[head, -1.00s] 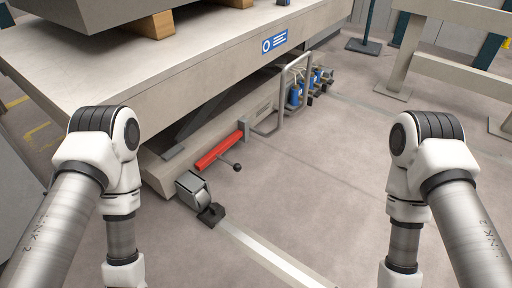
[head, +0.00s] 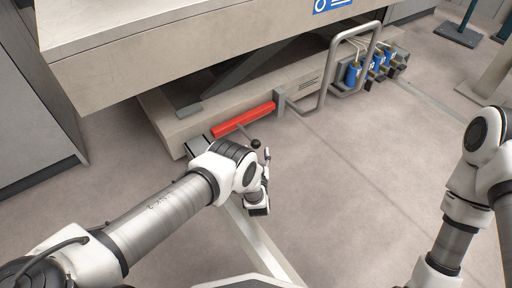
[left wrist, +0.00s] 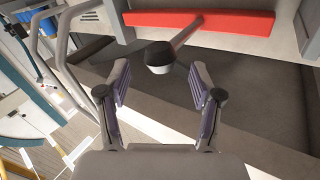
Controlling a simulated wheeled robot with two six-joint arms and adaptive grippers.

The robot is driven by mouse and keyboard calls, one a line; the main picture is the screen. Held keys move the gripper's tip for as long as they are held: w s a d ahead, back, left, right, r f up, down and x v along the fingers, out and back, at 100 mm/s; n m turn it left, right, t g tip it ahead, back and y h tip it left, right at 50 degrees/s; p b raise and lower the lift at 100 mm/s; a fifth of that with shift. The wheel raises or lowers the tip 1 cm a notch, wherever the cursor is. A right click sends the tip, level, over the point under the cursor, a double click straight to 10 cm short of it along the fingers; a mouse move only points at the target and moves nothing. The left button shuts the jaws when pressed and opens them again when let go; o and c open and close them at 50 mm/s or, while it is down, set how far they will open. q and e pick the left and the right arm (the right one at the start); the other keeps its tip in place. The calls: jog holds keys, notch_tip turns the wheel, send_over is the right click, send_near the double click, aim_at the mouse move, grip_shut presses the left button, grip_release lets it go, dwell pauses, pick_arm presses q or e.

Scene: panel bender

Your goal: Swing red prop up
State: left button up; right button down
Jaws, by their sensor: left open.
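The red prop (head: 243,120) is a long red bar lying along the low base beam of the lift table. A thin lever with a dark ball knob (head: 255,144) sticks out from it. In the left wrist view the red prop (left wrist: 205,21) runs across the top, and the knob (left wrist: 160,57) sits just beyond and between the fingertips. My left gripper (left wrist: 158,84) is open, with nothing between its fingers. In the head view my left gripper (head: 266,168) is close to the knob, partly hidden by its wrist. My right gripper is out of view; only that arm shows.
The lift table's platform (head: 150,55) overhangs the prop. A grey tube rail (head: 324,82) and several blue units (head: 354,73) stand right of it. A grey cabinet (head: 25,110) is at the left. The floor (head: 350,190) in front is clear.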

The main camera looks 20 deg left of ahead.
aim_at(256, 147)
pick_arm(q)
jog(key=b+x, duration=0.1)
jog(key=x, duration=0.3)
jog(key=shift+w+a+f+b, duration=0.1)
jog(key=shift+w+b, duration=0.1)
jog(key=shift+b, duration=0.15)
grip_shut()
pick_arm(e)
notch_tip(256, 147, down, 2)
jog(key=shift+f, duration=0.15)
